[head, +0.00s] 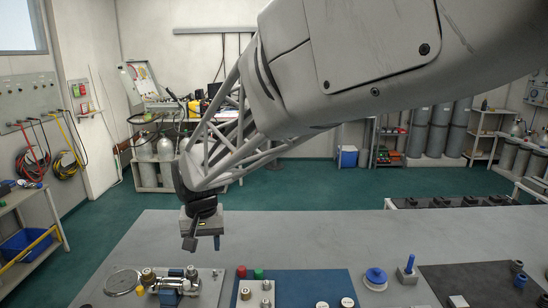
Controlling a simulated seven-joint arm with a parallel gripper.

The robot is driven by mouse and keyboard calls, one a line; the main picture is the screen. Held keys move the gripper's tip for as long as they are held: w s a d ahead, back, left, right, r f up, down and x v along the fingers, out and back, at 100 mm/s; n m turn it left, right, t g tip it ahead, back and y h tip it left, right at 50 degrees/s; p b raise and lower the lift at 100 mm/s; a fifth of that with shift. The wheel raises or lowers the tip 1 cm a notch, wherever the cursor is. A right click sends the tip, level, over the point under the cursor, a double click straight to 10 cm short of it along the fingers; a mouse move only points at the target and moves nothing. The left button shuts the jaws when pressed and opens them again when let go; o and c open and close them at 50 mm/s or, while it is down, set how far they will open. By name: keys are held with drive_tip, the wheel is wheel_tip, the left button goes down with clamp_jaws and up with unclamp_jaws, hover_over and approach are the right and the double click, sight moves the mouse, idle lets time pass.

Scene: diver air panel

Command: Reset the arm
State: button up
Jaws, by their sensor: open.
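My gripper (203,242) hangs from my arm at the left of centre in the head view, pointing down above the grey bench (330,235). Its dark fingers are apart and nothing shows between them. Below and left of it is a metal valve assembly (170,284) with brass and blue parts. My large grey arm crosses from the upper right and hides part of the back of the room.
A blue panel (310,287) with knobs lies at the front middle. A blue-and-white round piece (375,277), a blue-handled block (408,270) and a dark mat (480,280) lie to its right. The bench behind them is clear. Cylinders (440,128) stand along the back wall.

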drive_tip(key=s+d+r, duration=0.2)
drive_tip(key=s+d, duration=0.1)
drive_tip(key=d, duration=0.5)
drive_tip(key=s+d+r+m+t, duration=0.1)
drive_tip(key=s+d, duration=0.2)
drive_tip(key=d, duration=0.4)
drive_tip(key=s+d+r, duration=0.2)
drive_tip(key=s+d, duration=0.2)
drive_tip(key=d, duration=0.4)
drive_tip(key=s+d+f+m+t, duration=0.1)
drive_tip(key=s+d+f, duration=0.1)
drive_tip(key=s+d, duration=1)
drive_tip(key=shift+s+f+h, duration=0.25)
drive_tip(key=shift+s+h, duration=0.05)
drive_tip(key=shift+s, duration=0.7)
